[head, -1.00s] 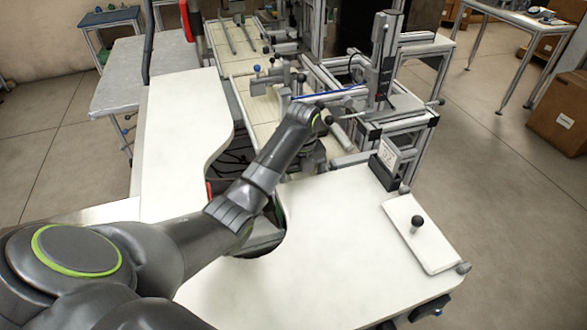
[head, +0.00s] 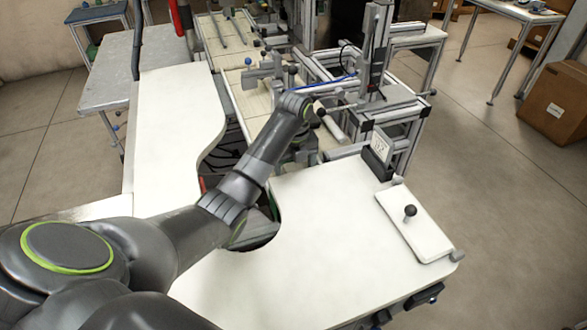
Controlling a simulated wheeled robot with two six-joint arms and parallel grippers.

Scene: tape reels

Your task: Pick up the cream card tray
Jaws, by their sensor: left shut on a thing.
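A pale, flat rectangular tray-like piece (head: 428,238) with a dark round knob lies on the right of the white table. It may be the cream card tray, but I cannot tell for sure. My left arm reaches from the lower left across the table. My left gripper (head: 319,108) is beyond the table's far edge, in front of the metal frames and well away from the pale piece. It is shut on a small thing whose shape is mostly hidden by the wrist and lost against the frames. My right gripper is not in view.
The white table top (head: 330,235) is mostly clear. A small sign stand (head: 378,152) stands at its far right corner. Aluminium frames (head: 400,108) and rails rise behind the table. A cardboard box (head: 555,103) is on the floor at right.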

